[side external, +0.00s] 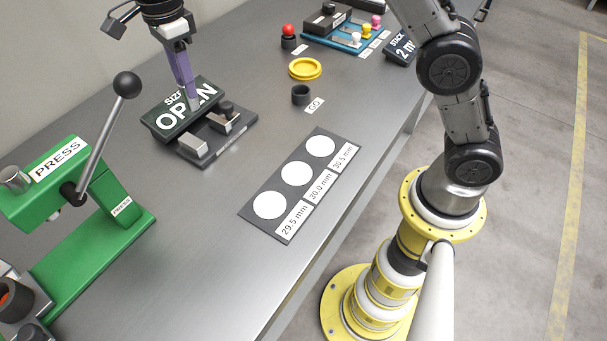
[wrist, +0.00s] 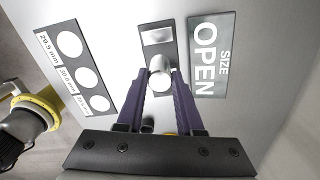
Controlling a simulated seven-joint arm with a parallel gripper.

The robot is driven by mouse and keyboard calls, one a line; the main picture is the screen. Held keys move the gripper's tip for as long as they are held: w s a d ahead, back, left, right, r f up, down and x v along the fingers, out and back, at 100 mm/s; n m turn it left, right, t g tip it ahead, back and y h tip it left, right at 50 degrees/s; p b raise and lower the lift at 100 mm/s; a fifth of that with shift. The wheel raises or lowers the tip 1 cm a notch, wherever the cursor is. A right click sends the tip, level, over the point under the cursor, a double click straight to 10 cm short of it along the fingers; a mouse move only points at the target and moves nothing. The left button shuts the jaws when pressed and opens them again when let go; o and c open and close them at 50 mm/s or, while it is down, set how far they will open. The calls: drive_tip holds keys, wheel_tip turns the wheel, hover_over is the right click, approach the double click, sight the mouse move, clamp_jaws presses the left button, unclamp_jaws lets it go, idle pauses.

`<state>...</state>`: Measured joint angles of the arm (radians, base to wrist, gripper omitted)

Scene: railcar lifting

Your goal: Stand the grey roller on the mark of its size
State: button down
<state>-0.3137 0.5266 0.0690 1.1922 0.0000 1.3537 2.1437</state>
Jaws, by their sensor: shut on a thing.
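My gripper (side external: 190,100) is shut on the grey roller (wrist: 160,76), which shows between its purple fingers in the wrist view. In the side view the fingers hang in front of the size sign (side external: 161,121), which reads OPEN, by the dark gauge base (side external: 207,158) with its metal block and dark block. Whether the roller touches the gauge I cannot tell. The dark mark plate (side external: 252,227) lies apart, nearer the camera, with three empty white circles labelled 29.5 mm (side external: 269,205), 30.0 mm (side external: 296,173) and 30.5 mm (side external: 320,146).
A green press (side external: 105,215) with a black-knobbed lever stands at the left. A dark GO ring (side external: 301,96), a yellow ring (side external: 305,69), a red button (side external: 289,31) and a blue tray (side external: 340,37) stand farther back. The table between gauge and mark plate is clear.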

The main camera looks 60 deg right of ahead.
idle(0.5)
drive_tip(key=shift+f, duration=0.1)
drive_tip(key=s+d+r, duration=0.1)
drive_tip(key=s+d, duration=0.2)
drive_tip(key=s, duration=0.8)
drive_tip(key=s+d, duration=0.4)
drive_tip(key=s, duration=0.8)
drive_tip(key=s+d+r, duration=0.1)
drive_tip(key=s+d, duration=0.2)
drive_tip(key=s, duration=0.8)
approach(297, 174)
drive_tip(key=shift+w+f, duration=0.1)
drive_tip(key=shift+f, duration=1.4)
drive_tip(key=shift+f, duration=0.15)
